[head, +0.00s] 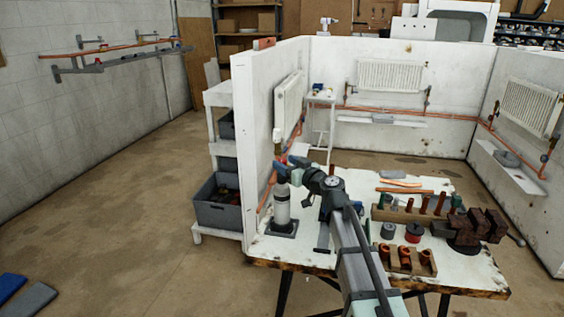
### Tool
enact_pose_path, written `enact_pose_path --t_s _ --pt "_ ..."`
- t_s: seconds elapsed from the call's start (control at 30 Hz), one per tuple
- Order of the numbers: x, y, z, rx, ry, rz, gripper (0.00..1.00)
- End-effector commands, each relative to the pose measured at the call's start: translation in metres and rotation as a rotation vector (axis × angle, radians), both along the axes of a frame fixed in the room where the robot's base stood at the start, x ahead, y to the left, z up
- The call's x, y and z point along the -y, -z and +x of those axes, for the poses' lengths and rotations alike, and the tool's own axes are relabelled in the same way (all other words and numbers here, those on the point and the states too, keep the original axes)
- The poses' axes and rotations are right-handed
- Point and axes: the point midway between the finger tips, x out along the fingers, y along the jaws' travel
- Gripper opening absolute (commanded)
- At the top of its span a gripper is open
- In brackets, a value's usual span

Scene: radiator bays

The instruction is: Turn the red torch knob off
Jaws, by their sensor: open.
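The torch stands upright near the left edge of the workbench, with a pale grey cylinder (282,206) on a dark square base (282,229). A blue part (280,170) shows at the top of the cylinder. I cannot make out the red knob; it is too small or hidden behind my gripper and wrist. My gripper (289,166) is at the torch's top, just right of the blue part. Its jaws are open, but the fingers are small and I cannot tell whether they touch the torch.
A white partition wall (250,150) rises close behind and left of the torch.

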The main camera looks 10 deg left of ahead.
Motion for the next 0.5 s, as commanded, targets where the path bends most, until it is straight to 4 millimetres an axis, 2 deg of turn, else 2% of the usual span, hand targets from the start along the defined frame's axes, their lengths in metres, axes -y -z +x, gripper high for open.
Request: enact_pose_path --t_s 0.2,0.5 --pt "-0.017 0.000 0.015 0.000 0.001 0.000 0.58" --pt "-0.021 0.000 0.018 0.000 0.001 0.000 0.58"
